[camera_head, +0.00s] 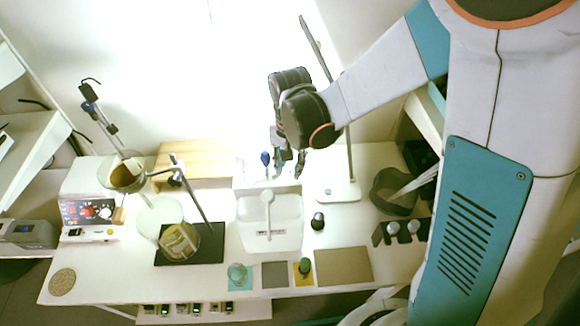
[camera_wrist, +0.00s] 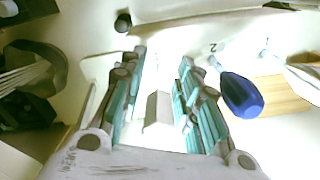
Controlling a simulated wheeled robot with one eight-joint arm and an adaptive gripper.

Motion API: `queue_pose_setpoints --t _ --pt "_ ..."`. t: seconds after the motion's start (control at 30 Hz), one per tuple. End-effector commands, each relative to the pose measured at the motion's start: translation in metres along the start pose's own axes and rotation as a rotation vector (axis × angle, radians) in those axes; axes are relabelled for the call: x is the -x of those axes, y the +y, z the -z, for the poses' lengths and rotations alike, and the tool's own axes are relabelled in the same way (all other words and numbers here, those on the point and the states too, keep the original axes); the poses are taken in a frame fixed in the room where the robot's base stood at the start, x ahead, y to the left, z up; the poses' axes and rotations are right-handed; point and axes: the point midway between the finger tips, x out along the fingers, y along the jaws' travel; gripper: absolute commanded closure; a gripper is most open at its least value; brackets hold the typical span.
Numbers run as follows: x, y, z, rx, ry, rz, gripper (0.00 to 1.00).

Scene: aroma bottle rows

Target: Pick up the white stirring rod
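My gripper (camera_head: 288,166) hangs fingers-down over the back of the white tray (camera_head: 286,237). In the wrist view, my gripper (camera_wrist: 163,58) has its two fingers apart, so it is open. A pale block-like piece (camera_wrist: 158,110) shows between the fingers, not clearly held. A white spoon-shaped stick with a round end (camera_head: 268,197) lies in the tray, in front of my gripper. Pale rods (camera_head: 418,181) also lean out of a dark beaker (camera_head: 388,197) at the right. I cannot tell which of these is the white stirring rod.
A blue-handled tool (camera_wrist: 240,95) is close beside the right finger in the wrist view. A stand with a tall pole (camera_head: 340,192) rises just right of my gripper. A glass vessel (camera_head: 180,241) on a black stand is left of the tray. A small dark bottle (camera_head: 318,221) stands to the right.

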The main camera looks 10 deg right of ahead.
Motion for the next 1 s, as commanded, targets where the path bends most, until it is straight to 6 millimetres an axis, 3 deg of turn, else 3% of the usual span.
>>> queue_pose_setpoints --t 0.03,0.13,0.17,0.63,1.0 --pt "0.000 0.000 0.000 0.000 0.000 0.000 0.74" --pt "0.001 0.000 0.000 0.000 0.000 0.000 0.97" --pt "0.001 0.000 0.000 0.000 0.000 0.000 1.00" --pt "0.006 0.000 0.000 0.000 0.000 0.000 1.00" --pt "0.072 0.001 -0.001 0.000 0.000 0.000 1.00"
